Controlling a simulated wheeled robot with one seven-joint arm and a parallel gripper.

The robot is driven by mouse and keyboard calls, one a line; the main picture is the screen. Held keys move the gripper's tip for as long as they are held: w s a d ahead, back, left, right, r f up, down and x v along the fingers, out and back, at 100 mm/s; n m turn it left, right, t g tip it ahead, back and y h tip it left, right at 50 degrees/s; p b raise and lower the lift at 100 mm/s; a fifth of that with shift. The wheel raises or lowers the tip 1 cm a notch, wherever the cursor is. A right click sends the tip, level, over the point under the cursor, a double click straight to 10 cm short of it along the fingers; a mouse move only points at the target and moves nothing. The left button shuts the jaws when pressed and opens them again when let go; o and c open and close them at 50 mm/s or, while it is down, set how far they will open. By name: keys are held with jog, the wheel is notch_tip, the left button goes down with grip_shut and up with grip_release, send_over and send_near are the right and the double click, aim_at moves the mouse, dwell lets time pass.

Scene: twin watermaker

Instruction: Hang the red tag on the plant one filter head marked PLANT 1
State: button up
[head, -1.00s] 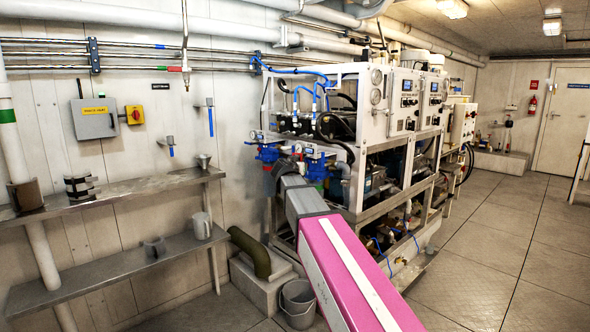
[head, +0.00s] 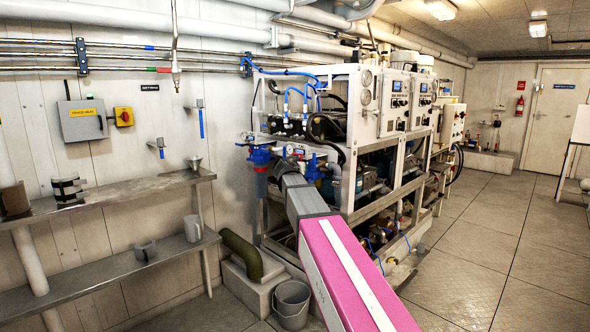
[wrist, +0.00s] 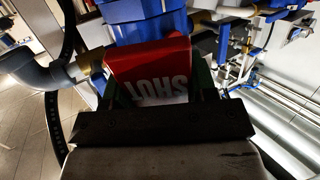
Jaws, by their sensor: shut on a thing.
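The red tag (wrist: 150,62) fills the middle of the wrist view, with white letters that read SHUT upside down. My gripper (wrist: 155,88) is shut on it, with green finger pads at either side. Just beyond the tag is a blue filter body (wrist: 150,25); I cannot tell whether they touch. In the head view, a blue filter head (head: 259,157) is left of my arm's end and another blue filter head (head: 313,168) is right of it. The gripper's fingers and the tag are hidden there. No PLANT 1 marking is readable.
The watermaker frame (head: 350,180) stands behind and right of my arm. A dark pipe elbow (wrist: 30,70) is close on the left in the wrist view. Shelves (head: 110,195) line the left wall. A bucket (head: 291,300) stands on the floor. Open floor (head: 480,250) is at right.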

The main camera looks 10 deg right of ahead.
jog(key=shift+w+d+f, duration=0.25)
jog(key=shift+w+d, duration=0.15)
jog(key=shift+d, duration=0.1)
jog(key=shift+w+d+f, duration=0.2)
jog(key=shift+w+d, duration=0.15)
jog(key=shift+d, duration=0.15)
jog(key=o, duration=1.1)
jog(key=shift+c, duration=0.2)
